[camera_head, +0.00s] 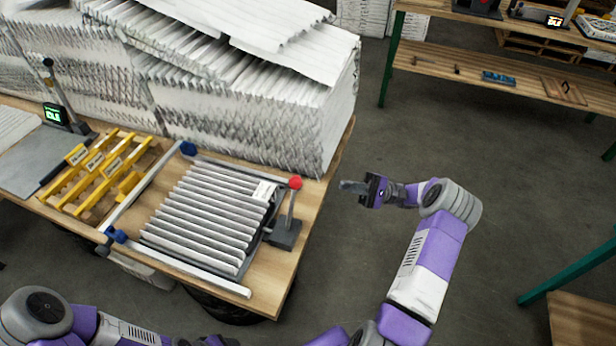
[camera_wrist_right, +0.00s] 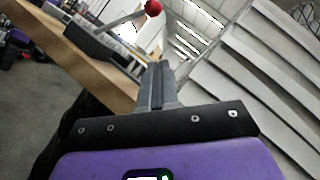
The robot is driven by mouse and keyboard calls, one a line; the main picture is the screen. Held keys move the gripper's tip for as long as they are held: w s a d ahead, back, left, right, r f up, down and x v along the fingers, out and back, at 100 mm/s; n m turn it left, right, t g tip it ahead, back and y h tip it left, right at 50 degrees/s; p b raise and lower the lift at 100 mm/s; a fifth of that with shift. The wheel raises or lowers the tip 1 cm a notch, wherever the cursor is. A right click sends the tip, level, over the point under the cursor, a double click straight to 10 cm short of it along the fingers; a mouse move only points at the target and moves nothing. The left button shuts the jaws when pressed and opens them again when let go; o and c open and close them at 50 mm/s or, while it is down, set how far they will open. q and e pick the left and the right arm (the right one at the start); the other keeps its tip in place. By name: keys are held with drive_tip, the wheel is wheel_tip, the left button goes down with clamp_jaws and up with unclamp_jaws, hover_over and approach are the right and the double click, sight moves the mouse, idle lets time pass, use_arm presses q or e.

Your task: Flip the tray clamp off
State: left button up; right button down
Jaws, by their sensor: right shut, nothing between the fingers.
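The tray clamp (camera_head: 286,229) is a grey block with an upright lever ending in a red ball knob (camera_head: 295,183), at the table's right edge. The red knob also shows at the top of the right wrist view (camera_wrist_right: 153,8). A pleated white filter (camera_head: 205,215) lies in the tray beside the clamp. My right gripper (camera_head: 352,187) is shut and empty, to the right of the knob and apart from it, beyond the table edge. In the right wrist view its fingers (camera_wrist_right: 157,86) are together. My left gripper is not visible; only part of that arm shows at lower left.
Tall stacks of white filters (camera_head: 245,120) stand behind the tray. A yellow rack (camera_head: 95,170) and a small screen device (camera_head: 56,115) are on the left. A shelf (camera_head: 500,75) stands at the back right. Open floor lies right of the table (camera_head: 268,298).

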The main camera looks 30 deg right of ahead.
sight(291, 205)
drive_tip(key=x, duration=1)
drive_tip(key=shift+a+r, duration=0.15)
drive_tip(key=shift+a, duration=0.1)
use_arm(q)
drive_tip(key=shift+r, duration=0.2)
use_arm(e)
drive_tip(key=shift+s+a+r, duration=0.35)
drive_tip(key=shift+a+r, duration=0.2)
drive_tip(key=shift+r, duration=0.05)
drive_tip(key=shift+s+a+r, duration=0.35)
drive_tip(key=shift+a+r, duration=0.25)
drive_tip(key=shift+r, duration=0.05)
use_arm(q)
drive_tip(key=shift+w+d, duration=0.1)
use_arm(e)
drive_tip(key=shift+a+r, duration=0.1)
